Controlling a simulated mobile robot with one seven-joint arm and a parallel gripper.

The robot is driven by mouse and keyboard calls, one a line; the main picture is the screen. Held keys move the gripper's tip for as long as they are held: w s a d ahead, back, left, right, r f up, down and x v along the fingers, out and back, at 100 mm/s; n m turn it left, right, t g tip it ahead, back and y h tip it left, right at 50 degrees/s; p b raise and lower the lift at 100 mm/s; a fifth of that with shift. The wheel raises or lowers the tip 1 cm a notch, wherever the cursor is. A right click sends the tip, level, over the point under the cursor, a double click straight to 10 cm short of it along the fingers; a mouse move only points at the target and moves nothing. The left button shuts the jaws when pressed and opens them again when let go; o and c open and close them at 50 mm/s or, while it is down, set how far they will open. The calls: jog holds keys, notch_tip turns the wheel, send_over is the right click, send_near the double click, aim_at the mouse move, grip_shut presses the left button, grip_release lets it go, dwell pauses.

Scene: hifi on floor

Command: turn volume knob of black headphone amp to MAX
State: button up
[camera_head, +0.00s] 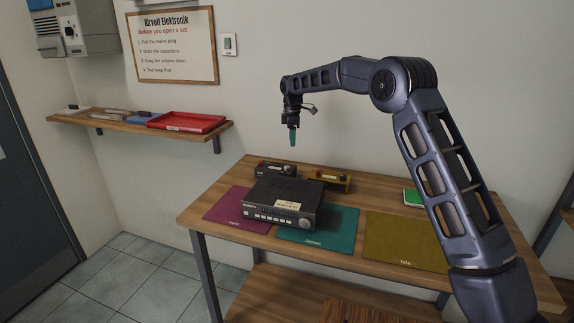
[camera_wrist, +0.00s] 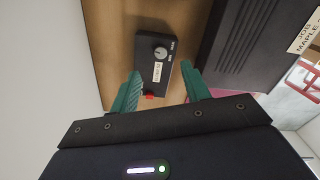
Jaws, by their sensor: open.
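The black headphone amp (camera_head: 275,170) is a small black box at the back left of the table, behind a larger black unit. In the wrist view the amp (camera_wrist: 154,74) shows a round silver-grey knob (camera_wrist: 160,53) with small markings beside it, a pale label and a red part at its lower end. My gripper (camera_head: 292,141) points down, high above the back of the table. In the wrist view its two green fingers (camera_wrist: 162,70) are apart and empty, with the amp between them in the picture. The knob's setting is too small to read.
A large black unit (camera_head: 284,199) with a front dial stands across the purple mat (camera_head: 226,209) and teal mat (camera_head: 338,232). A similar yellow box (camera_head: 331,180) sits right of the amp. An ochre mat (camera_head: 405,243) lies bare. A wall shelf (camera_head: 130,127) holds a red tray (camera_head: 186,122).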

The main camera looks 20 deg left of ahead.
aim_at(287, 166)
jog(key=shift+n, duration=0.3)
jog(key=f, duration=0.4)
jog(key=a+f, duration=0.1)
jog(key=f, duration=0.3)
jog(key=a+f, duration=0.1)
jog(key=f, duration=0.3)
jog(key=shift+s+a+f, duration=0.1)
jog(key=shift+s+f, duration=0.05)
jog(key=shift+c, duration=0.5)
jog(key=c, duration=0.9)
